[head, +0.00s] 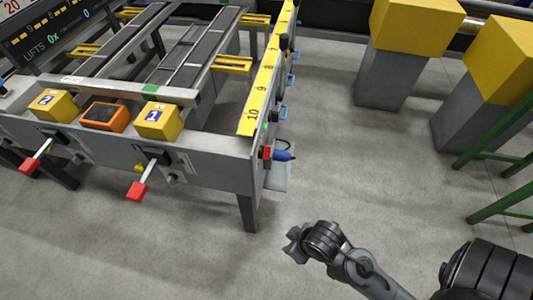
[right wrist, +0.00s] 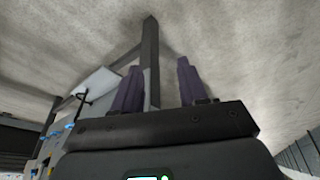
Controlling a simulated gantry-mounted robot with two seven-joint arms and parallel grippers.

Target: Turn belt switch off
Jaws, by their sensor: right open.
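The runout table (head: 215,165) stands at the left of the head view. On its front are two levers with red handles, one at the left (head: 30,166) and one nearer the corner (head: 137,191). A small red switch-like part (head: 266,153) with a blue plug (head: 283,155) is on the right end of the table. I cannot tell which of these is the belt switch. My right gripper (head: 293,244) is over the floor, below and right of the table corner, apart from the table. In the right wrist view its two fingers (right wrist: 158,90) are apart, with nothing held between them. My left gripper is out of view.
Yellow blocks numbered 2 (head: 54,105) and 1 (head: 158,121) flank an orange box (head: 105,116) on the table. A yellow ruler (head: 262,85) runs along its right edge. Grey-and-yellow pillars (head: 390,75) and green rails (head: 500,150) stand right. The middle floor is clear.

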